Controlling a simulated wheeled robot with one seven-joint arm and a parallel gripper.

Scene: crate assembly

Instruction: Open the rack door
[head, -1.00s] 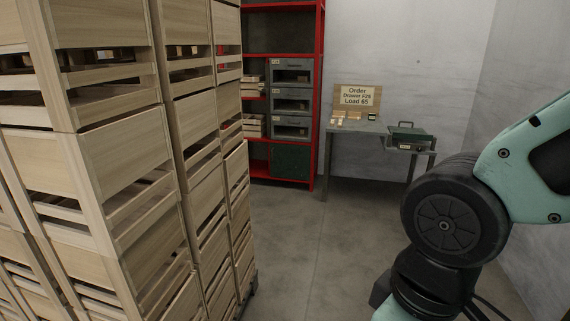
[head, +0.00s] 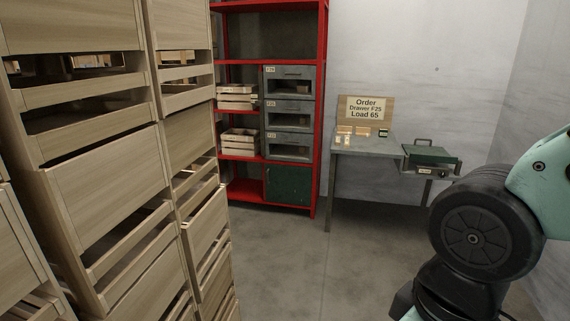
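A red metal rack (head: 322,110) stands at the back, in the middle of the head view. At its lower right is a dark green door (head: 289,186), which looks closed, below a column of grey drawers (head: 289,115) with window-like fronts. My arm shows at the right edge of the view, well in front of the rack. My gripper is outside the frame, so its state is hidden.
Tall stacks of wooden crates (head: 108,185) fill the left side, close to me. A grey table (head: 365,146) with an order sign (head: 366,109) and a green box-like device (head: 431,156) stands right of the rack. The grey floor (head: 290,265) between is clear.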

